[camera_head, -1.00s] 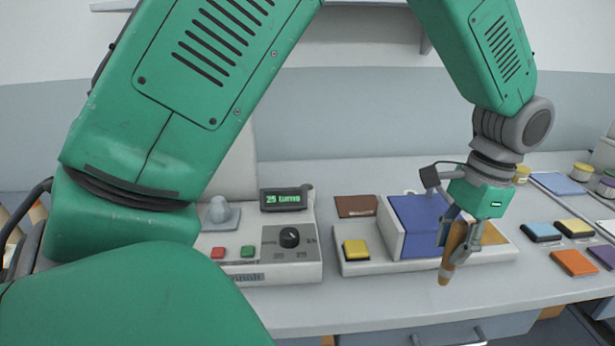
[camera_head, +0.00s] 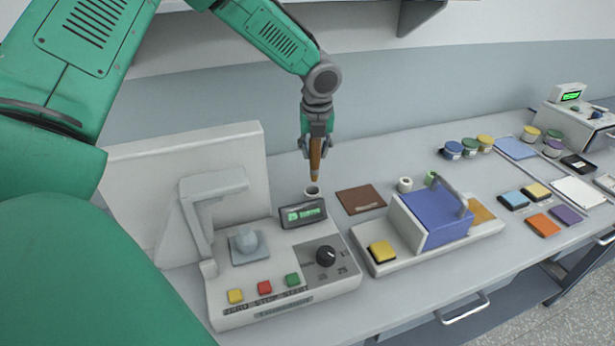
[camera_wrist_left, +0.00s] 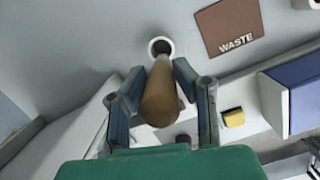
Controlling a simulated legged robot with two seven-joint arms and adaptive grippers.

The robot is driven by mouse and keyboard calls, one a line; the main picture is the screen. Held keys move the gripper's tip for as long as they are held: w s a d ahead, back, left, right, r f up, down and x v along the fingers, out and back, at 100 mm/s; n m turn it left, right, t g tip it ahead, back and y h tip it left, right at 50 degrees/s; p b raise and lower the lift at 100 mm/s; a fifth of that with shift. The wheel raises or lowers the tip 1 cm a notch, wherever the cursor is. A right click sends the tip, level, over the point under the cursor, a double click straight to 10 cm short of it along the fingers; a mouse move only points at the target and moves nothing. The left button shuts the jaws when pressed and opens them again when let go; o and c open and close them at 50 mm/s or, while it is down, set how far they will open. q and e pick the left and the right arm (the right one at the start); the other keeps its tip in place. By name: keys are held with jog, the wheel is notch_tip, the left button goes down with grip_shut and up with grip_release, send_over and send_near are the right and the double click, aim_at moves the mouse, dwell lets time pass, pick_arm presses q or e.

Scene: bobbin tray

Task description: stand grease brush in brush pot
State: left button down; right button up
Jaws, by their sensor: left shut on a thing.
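My left gripper (camera_head: 316,146) is shut on the grease brush (camera_head: 315,157), a brown wooden-handled brush, and holds it upright with its tip pointing down. The brush pot (camera_head: 312,192) is a small white cup with a dark inside, on the table behind the display box. The brush tip is just above the pot in the head view and seems apart from it. In the left wrist view the brush (camera_wrist_left: 160,97) is between the two fingers, and the pot (camera_wrist_left: 160,47) shows just beyond it. My right gripper is not in view.
A white machine (camera_head: 285,270) with a dark display and buttons stands in front of the pot. A brown waste mat (camera_head: 360,199) lies right of the pot. A blue-topped block (camera_head: 434,217) stands farther right. A tall white panel (camera_head: 185,180) rises at left.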

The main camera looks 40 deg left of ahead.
aim_at(312, 178)
pick_arm(q)
jog(key=f, duration=0.5)
jog(key=shift+w+a, duration=0.1)
jog(key=shift+a, duration=0.3)
jog(key=shift+a+f, duration=0.15)
jog(key=shift+f, duration=0.45)
notch_tip(312, 178, down, 2)
jog(key=shift+f, duration=0.45)
jog(key=shift+d, duration=0.25)
jog(key=c, duration=1.3)
grip_release()
jog(key=shift+a+f, duration=0.1)
